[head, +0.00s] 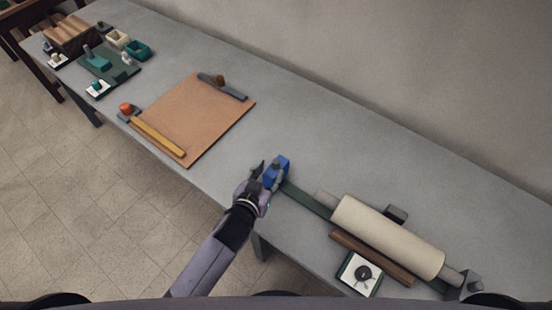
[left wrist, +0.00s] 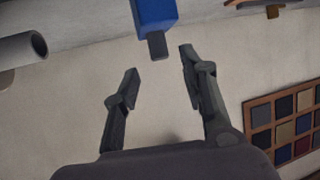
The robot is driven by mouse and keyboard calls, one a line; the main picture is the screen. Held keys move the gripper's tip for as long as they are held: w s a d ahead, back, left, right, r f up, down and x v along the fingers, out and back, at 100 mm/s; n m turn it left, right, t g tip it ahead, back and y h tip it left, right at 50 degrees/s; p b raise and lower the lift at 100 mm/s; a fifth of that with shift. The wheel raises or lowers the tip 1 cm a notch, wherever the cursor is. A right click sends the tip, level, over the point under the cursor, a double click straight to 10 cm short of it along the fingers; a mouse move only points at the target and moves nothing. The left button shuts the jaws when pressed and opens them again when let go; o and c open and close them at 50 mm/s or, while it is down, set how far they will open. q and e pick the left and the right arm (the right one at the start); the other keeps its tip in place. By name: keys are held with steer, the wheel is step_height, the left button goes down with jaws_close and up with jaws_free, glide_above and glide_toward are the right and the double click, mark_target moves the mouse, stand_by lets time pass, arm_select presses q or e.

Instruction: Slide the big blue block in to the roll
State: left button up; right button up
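The big blue block (head: 279,164) stands on the grey table at the left end of a dark green strip (head: 306,199). The cream roll (head: 388,236) lies to its right, apart from the block. My left gripper (head: 267,174) is at the block's near side. In the left wrist view, my left gripper (left wrist: 158,58) is open. The blue block (left wrist: 153,12) is just beyond the fingertips, and its dark grey knob (left wrist: 158,46) shows in the gap between them. I see no grip on it. My right gripper is not in view.
A brown bar (head: 370,257) and a white dial plate (head: 361,272) lie in front of the roll. A grey bracket (head: 472,284) is at its right end. A tan board (head: 197,118) with a yellow bar (head: 158,137) lies left. The table between board and block is clear.

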mark_target(275, 164)
arm_select(q)
steer(key=x, duration=0.6)
steer(key=shift+w+d+f, duration=0.1)
steer(key=shift+w, duration=0.1)
steer(key=shift+c, duration=0.3)
jaws_close()
stand_by(0.4)
